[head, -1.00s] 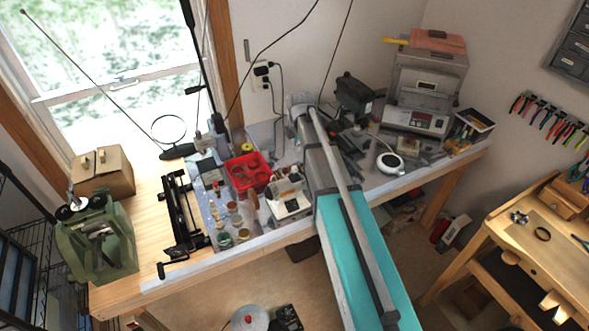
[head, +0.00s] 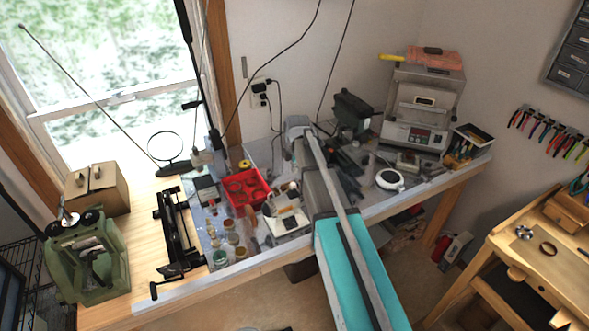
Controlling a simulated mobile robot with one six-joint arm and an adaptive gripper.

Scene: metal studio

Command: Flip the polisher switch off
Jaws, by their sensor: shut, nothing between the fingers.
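A dark motor-like machine (head: 352,112), which may be the polisher, stands at the back of the workbench (head: 150,235), right of my arm's far end. I cannot make out a switch on it or whether it is on. My arm reaches up from the bottom of the head view across the bench, its grey end near the back wall. My gripper's fingers do not show; the arm's own links hide that area. The arm also covers part of the bench just left of the dark machine.
A red tray (head: 247,188), a small white device (head: 287,212) and several jars lie left of my arm. A grey oven-like unit (head: 420,105) and a round white device (head: 390,180) are right. A green machine (head: 88,258) stands far left. Cables hang behind.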

